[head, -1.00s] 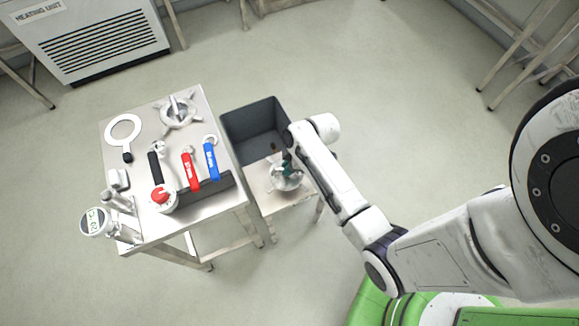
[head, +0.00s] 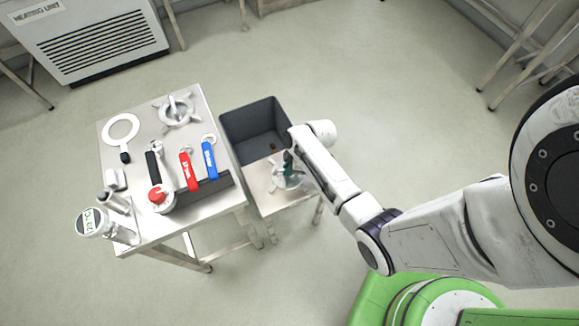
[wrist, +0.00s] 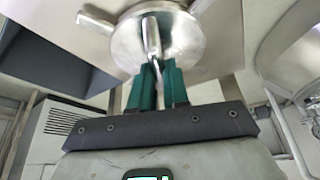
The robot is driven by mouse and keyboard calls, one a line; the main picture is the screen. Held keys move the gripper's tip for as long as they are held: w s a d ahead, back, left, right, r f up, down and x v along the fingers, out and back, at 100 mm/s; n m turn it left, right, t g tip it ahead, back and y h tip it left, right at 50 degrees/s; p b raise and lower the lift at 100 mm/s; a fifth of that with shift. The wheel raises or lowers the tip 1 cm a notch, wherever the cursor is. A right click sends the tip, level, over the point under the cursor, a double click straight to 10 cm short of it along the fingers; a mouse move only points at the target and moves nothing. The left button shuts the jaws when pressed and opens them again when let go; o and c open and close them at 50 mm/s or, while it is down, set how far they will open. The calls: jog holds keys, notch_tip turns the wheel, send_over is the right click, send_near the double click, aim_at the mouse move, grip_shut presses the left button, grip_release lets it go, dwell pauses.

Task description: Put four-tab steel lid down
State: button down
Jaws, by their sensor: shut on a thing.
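A round steel lid with tabs (head: 287,180) is over the small low table at the centre. My gripper (head: 288,161), with its green fingers, is shut on the lid's upright handle. In the wrist view the lid (wrist: 170,45) fills the top, with the green fingertips (wrist: 155,72) closed around the handle bar. One tab shows at its left; I cannot count them all. The low table (head: 262,180) is directly below or under the lid. Whether the lid touches it I cannot tell. A similar tabbed steel lid (head: 174,112) lies on the taller table.
An open dark grey bin (head: 262,125) adjoins the low table.

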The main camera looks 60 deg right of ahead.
jog(key=c, duration=1.1)
grip_release()
jog(key=p+v, duration=0.2)
jog(key=v, duration=1)
jog(key=s+a+r+m+g+h, duration=0.1)
jog(key=s+a+r+m, duration=0.2)
jog(key=a, duration=0.4)
jog(key=s+a+r+m+g+h, duration=0.1)
jog(key=s+a+r+m, duration=0.3)
jog(key=s+a+r, duration=0.2)
jog(key=shift+s+a+r+g+h, duration=0.3)
jog(key=shift+s+a, duration=0.15)
jog(key=shift+s, duration=0.1)
